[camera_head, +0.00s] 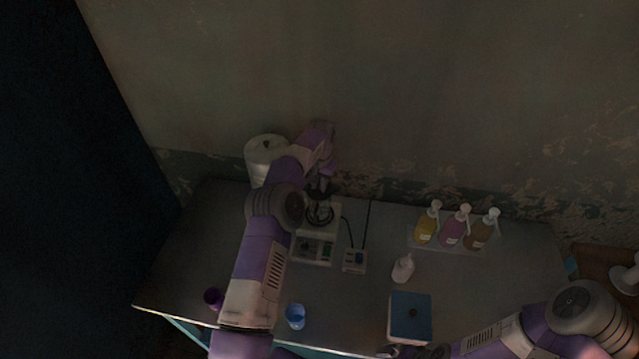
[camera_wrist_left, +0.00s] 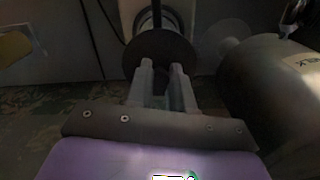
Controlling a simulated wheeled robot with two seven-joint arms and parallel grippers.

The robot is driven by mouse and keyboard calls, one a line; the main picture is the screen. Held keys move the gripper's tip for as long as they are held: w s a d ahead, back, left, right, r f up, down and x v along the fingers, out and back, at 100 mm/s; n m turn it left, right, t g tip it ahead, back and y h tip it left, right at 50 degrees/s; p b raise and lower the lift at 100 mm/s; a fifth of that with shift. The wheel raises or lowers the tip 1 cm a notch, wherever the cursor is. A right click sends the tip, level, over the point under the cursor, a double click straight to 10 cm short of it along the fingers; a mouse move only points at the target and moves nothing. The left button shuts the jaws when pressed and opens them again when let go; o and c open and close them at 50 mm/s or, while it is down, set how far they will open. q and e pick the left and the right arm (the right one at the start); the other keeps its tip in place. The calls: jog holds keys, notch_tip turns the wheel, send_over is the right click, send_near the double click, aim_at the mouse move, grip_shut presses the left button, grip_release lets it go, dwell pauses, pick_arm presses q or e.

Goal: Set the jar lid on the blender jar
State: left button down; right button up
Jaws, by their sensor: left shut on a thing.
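The dark round jar lid (camera_wrist_left: 160,54) is at the tips of my left gripper (camera_wrist_left: 161,68) in the left wrist view, with the fingers shut on it. In the head view my left gripper (camera_head: 322,184) is above the blender jar (camera_head: 320,214), which stands on a pale base. The lid and the jar rim are small and dark there, so I cannot tell whether they touch. A pale round shape shows beyond the lid in the wrist view. My right gripper (camera_head: 402,351) is at the bottom edge of the head view, mostly cut off; its jaws are unclear.
A large milk can (camera_wrist_left: 275,85) stands close on the right in the wrist view. A control box (camera_head: 355,261), a white bottle (camera_head: 403,268), a blue-topped box (camera_head: 410,317), cups and several pump bottles (camera_head: 454,229) share the table. Bare tabletop lies left of the base.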

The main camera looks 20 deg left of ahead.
pick_arm(q)
jog(key=shift+c, duration=2.2)
grip_release()
jog(key=shift+r, duration=0.1)
jog(key=shift+r+p, duration=0.65)
jog(key=shift+r, duration=2.25)
